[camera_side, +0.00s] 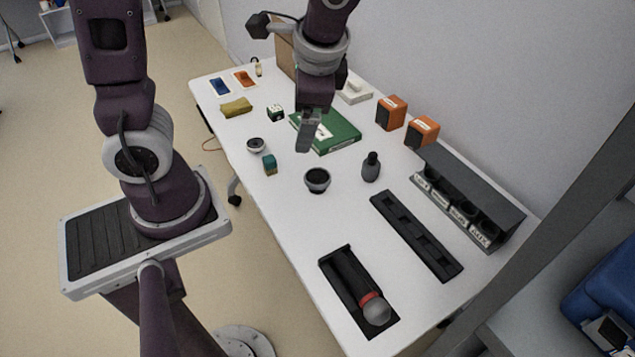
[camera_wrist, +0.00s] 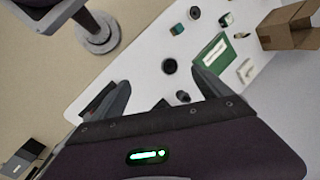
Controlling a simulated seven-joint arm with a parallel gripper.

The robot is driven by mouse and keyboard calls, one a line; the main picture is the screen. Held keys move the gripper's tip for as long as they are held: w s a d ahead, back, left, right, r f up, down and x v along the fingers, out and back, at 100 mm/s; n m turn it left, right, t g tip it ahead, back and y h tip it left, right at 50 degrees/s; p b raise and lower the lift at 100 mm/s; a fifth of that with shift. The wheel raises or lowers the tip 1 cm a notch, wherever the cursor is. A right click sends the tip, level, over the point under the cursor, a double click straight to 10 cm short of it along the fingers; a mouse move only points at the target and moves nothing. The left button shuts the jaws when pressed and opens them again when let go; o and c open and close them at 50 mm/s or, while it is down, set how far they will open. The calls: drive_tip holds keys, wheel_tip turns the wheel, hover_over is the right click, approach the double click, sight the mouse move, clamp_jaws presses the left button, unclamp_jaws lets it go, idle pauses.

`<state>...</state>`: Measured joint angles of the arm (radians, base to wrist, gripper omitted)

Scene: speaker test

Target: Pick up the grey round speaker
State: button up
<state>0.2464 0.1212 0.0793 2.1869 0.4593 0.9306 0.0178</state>
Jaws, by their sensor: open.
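A dark grey round speaker (camera_side: 317,181) with a black top stands upright near the middle of the white table. It also shows in the wrist view as a dark disc (camera_wrist: 169,66) between and beyond the fingertips. A smaller, lighter round piece (camera_side: 256,145) with a dark top stands farther left; I cannot tell whether it is a speaker too. My gripper (camera_side: 306,143) hangs above the table, over the near edge of the green box, with its fingers apart and empty. In the wrist view my gripper (camera_wrist: 160,78) shows its two fingers spread wide. It is apart from the speaker.
A green box (camera_side: 338,136) lies behind the speaker, a dark bottle (camera_side: 371,167) to its right and a teal cube (camera_side: 269,164) to its left. Orange boxes (camera_side: 391,113) and a black rack (camera_side: 465,199) line the wall. A microphone (camera_side: 376,309) lies in a black tray.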

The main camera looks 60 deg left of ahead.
drive_tip(key=w+a+f+m+y, duration=0.1)
drive_tip(key=w+f+m+y, duration=0.25)
drive_tip(key=f, duration=0.35)
drive_tip(key=w+a+f+m+y, duration=0.2)
drive_tip(key=w+f+m, duration=0.15)
drive_tip(key=f, duration=0.45)
drive_tip(key=m+t+y, duration=0.3)
drive_tip(key=m+y, duration=0.1)
drive_tip(key=m, duration=0.4)
approach(315, 172)
drive_tip(key=shift+h, duration=0.25)
drive_tip(key=x, duration=0.4)
drive_tip(key=shift+w+d+f, duration=0.1)
drive_tip(key=shift+w+f, duration=0.05)
drive_tip(key=shift+f, duration=0.2)
drive_tip(key=shift+a+f, duration=0.25)
drive_tip(key=shift+f, duration=0.05)
drive_tip(key=x, duration=0.6)
drive_tip(key=shift+a+r, duration=0.25)
drive_tip(key=shift+a, duration=0.25)
drive_tip(key=shift+w, duration=0.1)
drive_tip(key=c, duration=1.9)
